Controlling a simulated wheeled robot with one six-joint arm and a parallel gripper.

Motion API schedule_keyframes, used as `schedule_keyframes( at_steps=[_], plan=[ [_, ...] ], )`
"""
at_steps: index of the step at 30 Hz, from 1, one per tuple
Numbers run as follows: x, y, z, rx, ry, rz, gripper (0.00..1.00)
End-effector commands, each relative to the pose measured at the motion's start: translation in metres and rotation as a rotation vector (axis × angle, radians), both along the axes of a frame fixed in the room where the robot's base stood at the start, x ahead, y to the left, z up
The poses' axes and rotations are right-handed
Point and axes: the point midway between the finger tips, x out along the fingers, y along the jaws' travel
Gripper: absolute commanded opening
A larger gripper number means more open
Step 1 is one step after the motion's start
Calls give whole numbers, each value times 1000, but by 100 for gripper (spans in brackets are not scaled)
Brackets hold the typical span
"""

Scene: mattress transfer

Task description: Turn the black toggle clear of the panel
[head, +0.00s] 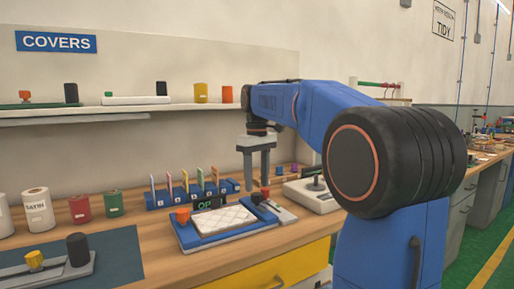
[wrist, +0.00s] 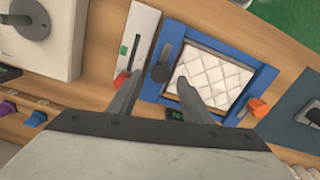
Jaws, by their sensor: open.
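The black toggle (wrist: 161,72) sits on the blue frame (wrist: 152,88) at the left edge of the white quilted panel (wrist: 215,78) in the wrist view. In the head view the black toggle (head: 257,199) is at the right end of the blue frame (head: 186,238), beside the panel (head: 222,220). My gripper (head: 256,184) is open and empty, pointing down above the toggle. In the wrist view my gripper's fingers (wrist: 157,96) lie either side of the toggle's line, one over the panel. Whether they touch anything cannot be told. An orange toggle (wrist: 258,107) is at the opposite end.
A pale device with a red knob (wrist: 121,79) stands close beside the frame, near one finger. A grey box with a black lever (head: 315,186) is farther right. A blue rack of coloured cards (head: 175,197) stands behind. Spools and a dark mat (head: 120,262) are left.

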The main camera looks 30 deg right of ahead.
Motion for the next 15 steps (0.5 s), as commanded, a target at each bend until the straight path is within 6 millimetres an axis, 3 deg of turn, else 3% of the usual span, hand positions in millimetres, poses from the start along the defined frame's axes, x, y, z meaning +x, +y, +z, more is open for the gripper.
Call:
schedule_keyframes(
  at_steps=[15],
  plan=[
    [1,0,103,0,-3,0,45]
  ],
)
